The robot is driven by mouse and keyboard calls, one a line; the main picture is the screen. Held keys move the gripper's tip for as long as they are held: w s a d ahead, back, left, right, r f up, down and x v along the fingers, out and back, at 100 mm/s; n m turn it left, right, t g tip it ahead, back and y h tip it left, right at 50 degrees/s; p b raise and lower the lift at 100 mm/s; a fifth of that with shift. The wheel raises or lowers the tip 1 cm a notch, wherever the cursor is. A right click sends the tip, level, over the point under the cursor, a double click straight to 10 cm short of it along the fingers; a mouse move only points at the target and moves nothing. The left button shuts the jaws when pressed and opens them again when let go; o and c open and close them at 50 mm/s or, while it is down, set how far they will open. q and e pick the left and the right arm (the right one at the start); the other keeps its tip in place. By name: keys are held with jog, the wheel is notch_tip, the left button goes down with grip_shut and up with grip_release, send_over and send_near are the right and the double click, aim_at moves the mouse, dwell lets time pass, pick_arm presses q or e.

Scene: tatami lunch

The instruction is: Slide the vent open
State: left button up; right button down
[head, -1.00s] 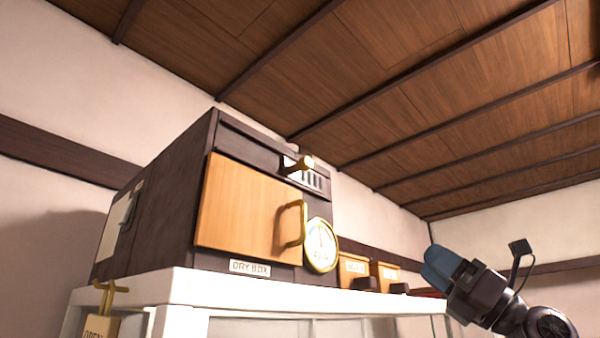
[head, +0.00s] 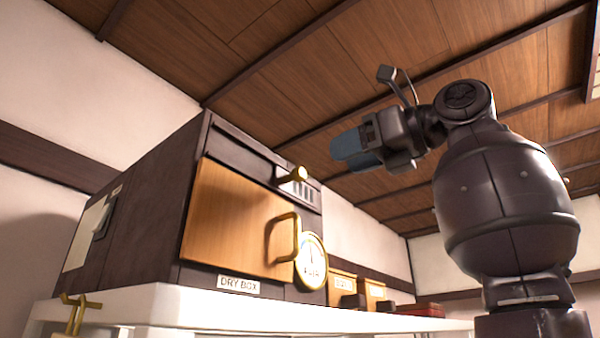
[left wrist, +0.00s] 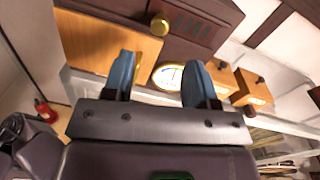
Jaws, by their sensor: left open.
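In the left wrist view the knob (left wrist: 159,23) stands just left of the dark slots (left wrist: 192,25). My left gripper (head: 340,152) is up and to the right of the knob in the head view, apart from it. In the left wrist view its blue fingers (left wrist: 157,75) are spread, with nothing between them. My right gripper is not in view.
Below the vent are a wooden door with a brass handle (head: 297,238) and a round dial (head: 311,262). Small wooden boxes (head: 342,287) stand to the right on the white shelf (head: 160,305). A brass hook (head: 76,314) hangs at the shelf's left.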

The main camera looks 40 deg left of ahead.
aim_at(304, 172)
pick_arm(q)
jog(key=a, duration=0.3)
jog(key=s+a, duration=0.1)
jog(key=a, duration=0.5)
jog(key=shift+s+a+p, duration=0.3)
jog(key=shift+p, duration=0.1)
grip_shut()
